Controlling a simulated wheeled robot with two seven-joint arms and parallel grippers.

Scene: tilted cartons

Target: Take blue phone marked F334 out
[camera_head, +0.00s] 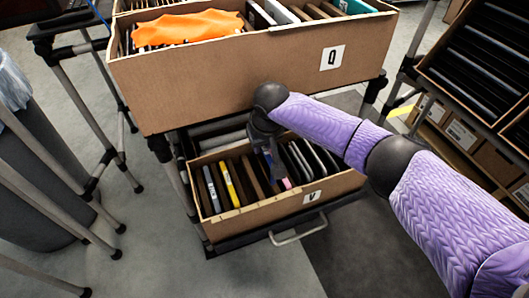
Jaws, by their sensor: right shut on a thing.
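The lower carton (275,211), marked V, holds several flat phones standing on edge in slots. My right arm, in a purple sleeve, comes in from the right, and its dark right gripper (270,155) points down into this carton. The gripper is shut on a thin phone, of which only a small bluish part shows between the fingers. I cannot read a mark F334 on it. A phone with a pink edge (287,183) stands just beside the gripper. My left gripper is not in view.
A larger carton (230,75) marked Q stands on the shelf above, with an orange cloth (188,27) on its contents. Another rack of trays (478,60) is at right. Grey floor is free in front.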

